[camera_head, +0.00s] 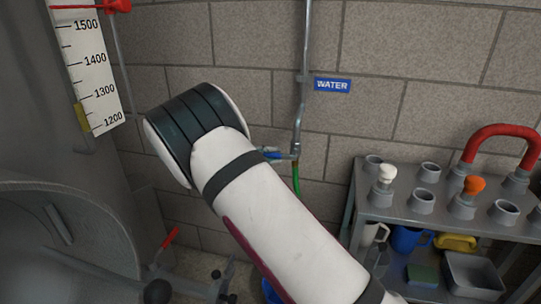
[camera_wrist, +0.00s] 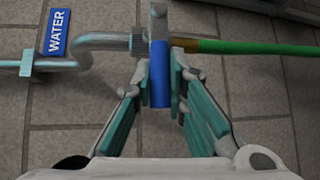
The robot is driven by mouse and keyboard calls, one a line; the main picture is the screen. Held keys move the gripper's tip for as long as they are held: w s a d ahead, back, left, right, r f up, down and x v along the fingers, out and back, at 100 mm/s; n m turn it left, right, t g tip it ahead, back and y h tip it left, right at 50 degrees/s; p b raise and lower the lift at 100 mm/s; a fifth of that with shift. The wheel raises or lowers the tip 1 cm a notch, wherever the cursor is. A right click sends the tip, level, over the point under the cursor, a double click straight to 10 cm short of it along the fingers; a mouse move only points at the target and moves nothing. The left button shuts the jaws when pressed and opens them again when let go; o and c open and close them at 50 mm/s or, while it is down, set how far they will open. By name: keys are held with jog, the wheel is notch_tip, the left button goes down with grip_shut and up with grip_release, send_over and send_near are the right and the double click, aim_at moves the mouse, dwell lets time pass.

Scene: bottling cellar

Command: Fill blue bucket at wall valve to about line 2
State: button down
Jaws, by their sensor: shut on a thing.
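The wall valve (camera_head: 294,153) sits at the end of a grey pipe, under a blue WATER sign (camera_head: 332,85). Its blue lever (camera_wrist: 160,85) lies crosswise to the pipe in the wrist view. My gripper (camera_wrist: 160,72) is shut on this lever, one finger on each side. In the head view my arm hides most of the gripper. A green hose (camera_head: 296,178) runs down from the valve. A bit of blue (camera_head: 270,290), seemingly the bucket, shows low behind my arm. Its lines and water level are hidden.
A metal rack (camera_head: 395,215) with several grey sockets stands at the right; a blue jug (camera_head: 405,238) and a steel tray (camera_head: 472,270) are below. A big tank (camera_head: 50,140) with a scale stands at the left. A red-handled lever (camera_head: 170,237) is low beside it.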

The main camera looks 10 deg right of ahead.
jog(key=shift+r, duration=0.2)
jog(key=shift+d+r+m+y, duration=0.1)
jog(key=shift+r+m+y, duration=0.5)
jog(key=shift+r+y, duration=0.15)
jog(key=shift+s+d+r+m+y, duration=0.15)
jog(key=shift+d+r+m+y, duration=0.1)
jog(key=shift+r+m+y, duration=0.6)
jog(key=y, duration=0.1)
jog(key=d+r+m+t+y+b, duration=0.1)
jog(key=shift+s+y, duration=0.25)
jog(key=shift+y, duration=0.05)
jog(key=shift+s+d+r+m+t+y+b, duration=0.25)
jog(key=shift+d+r+m+t+y+b, duration=0.25)
jog(key=shift+y+b, duration=0.5)
jog(key=c, duration=1.6)
grip_release()
